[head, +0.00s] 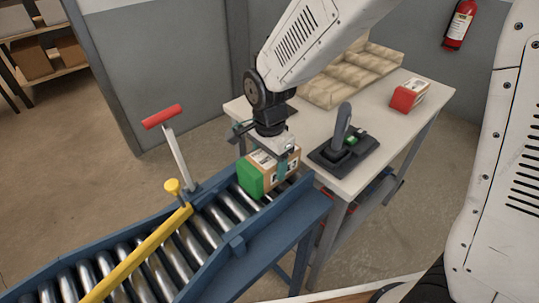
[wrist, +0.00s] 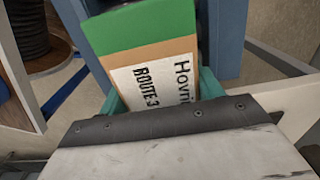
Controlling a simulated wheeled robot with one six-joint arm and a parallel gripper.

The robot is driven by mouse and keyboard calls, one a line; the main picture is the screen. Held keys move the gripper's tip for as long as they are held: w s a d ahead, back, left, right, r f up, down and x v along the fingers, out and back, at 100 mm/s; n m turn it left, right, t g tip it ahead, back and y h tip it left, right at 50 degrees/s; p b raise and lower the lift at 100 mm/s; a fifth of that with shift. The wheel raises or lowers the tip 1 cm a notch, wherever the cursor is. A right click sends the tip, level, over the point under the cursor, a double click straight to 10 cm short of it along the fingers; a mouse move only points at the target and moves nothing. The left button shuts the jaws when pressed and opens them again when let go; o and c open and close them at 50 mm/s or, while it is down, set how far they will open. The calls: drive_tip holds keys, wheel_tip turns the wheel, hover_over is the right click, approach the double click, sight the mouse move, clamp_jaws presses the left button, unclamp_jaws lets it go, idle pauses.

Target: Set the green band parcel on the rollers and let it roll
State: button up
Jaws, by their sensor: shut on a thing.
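The green band parcel (head: 262,173) is a small brown box with a green end and a white label. My gripper (head: 283,165) is shut on it at the upper end of the roller conveyor (head: 225,208). The green end points left, down the rollers. I cannot tell whether the parcel's underside touches the rollers. In the wrist view the parcel (wrist: 150,60) sits between the teal fingers (wrist: 160,98), with label text reading "ROUTE 3". The yellow bar (head: 135,257) lies across the conveyor lower down, beside a red-handled lever (head: 172,140).
A white table (head: 360,167) stands right of the conveyor's upper end. It holds a red-banded parcel (head: 408,95), a dark device with an upright handle (head: 343,140) and a beige divided tray (head: 350,80). Blue side rails (head: 285,210) edge the rollers. The rollers between parcel and yellow bar are clear.

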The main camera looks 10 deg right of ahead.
drive_tip(key=shift+f, duration=0.15)
drive_tip(key=o, duration=1.3)
